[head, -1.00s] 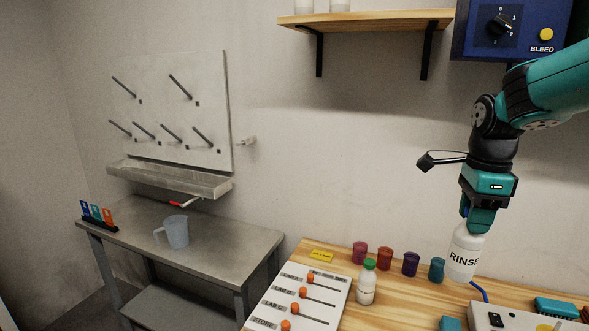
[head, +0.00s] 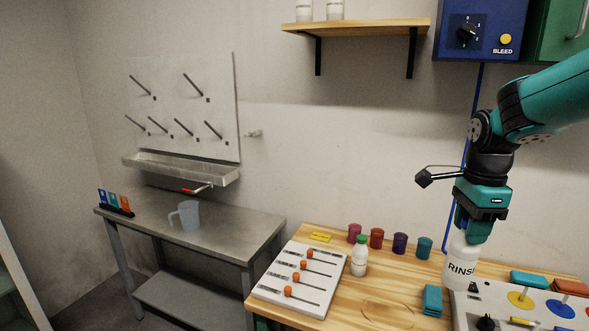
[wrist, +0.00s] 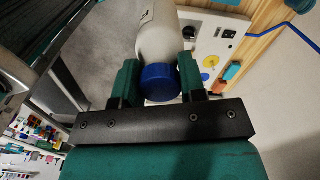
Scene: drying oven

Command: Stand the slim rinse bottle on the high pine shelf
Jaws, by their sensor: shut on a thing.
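The slim rinse bottle (head: 461,266) is white and labelled RINSE. My gripper (head: 474,236) is shut on its top end and holds it upright at the right of the head view. In the wrist view, the bottle's white body (wrist: 158,35) and blue cap (wrist: 159,82) lie between the two fingers of my gripper (wrist: 158,80). In the head view the fingers hide the cap. The high pine shelf (head: 362,27) is on the back wall, up and left of my gripper, on two black brackets. Two white containers (head: 305,11) (head: 336,10) stand on its left part, their tops cut off.
A wooden bench (head: 350,300) holds a slider board (head: 300,277), a green-capped bottle (head: 360,255), several coloured cups (head: 400,243) and a panel (head: 490,300) near the rinse bottle. A blue control box (head: 482,28) hangs right of the shelf. The shelf's right part is bare.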

